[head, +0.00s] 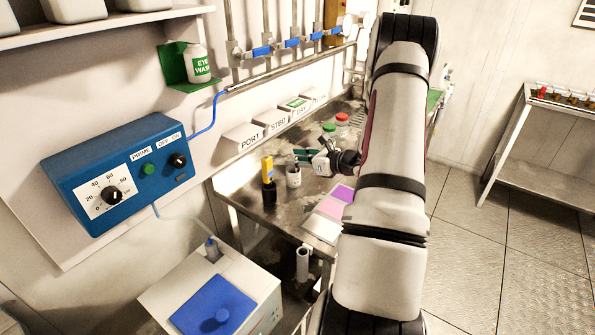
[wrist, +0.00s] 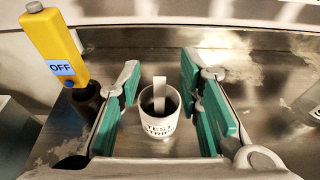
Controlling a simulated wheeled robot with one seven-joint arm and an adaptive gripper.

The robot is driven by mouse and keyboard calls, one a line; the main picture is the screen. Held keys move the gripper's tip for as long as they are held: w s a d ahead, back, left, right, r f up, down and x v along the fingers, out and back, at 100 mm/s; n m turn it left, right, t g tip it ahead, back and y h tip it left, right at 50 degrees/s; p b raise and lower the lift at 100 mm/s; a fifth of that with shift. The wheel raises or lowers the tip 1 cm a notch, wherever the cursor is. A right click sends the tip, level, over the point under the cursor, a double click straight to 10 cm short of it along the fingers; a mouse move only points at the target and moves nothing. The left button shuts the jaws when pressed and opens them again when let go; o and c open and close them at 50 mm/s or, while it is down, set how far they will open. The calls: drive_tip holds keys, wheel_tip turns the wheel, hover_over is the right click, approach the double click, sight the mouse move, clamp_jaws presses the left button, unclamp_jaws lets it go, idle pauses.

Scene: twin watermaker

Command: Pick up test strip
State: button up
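A white cup labelled "TEST STRIPS" (wrist: 160,128) stands upright on the steel counter; it also shows in the head view (head: 293,178). One pale test strip (wrist: 160,86) sticks up out of the cup's dark mouth. My gripper (wrist: 161,100) is open, with one green-padded finger to the left of the cup and strip and the other to the right. There are gaps on both sides and nothing is between the pads but the strip and cup below. In the head view my gripper (head: 308,158) is just above and right of the cup.
A yellow meter marked "OFF" (wrist: 55,45) stands in a dark holder (wrist: 88,103) close to the left finger. Purple, pink and white mats (head: 322,229) lie at the counter's front. Labelled boxes (head: 272,120) line the wall.

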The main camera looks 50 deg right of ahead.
drive_tip(key=shift+w+f, duration=0.1)
drive_tip(key=shift+w, duration=0.1)
clamp_jaws()
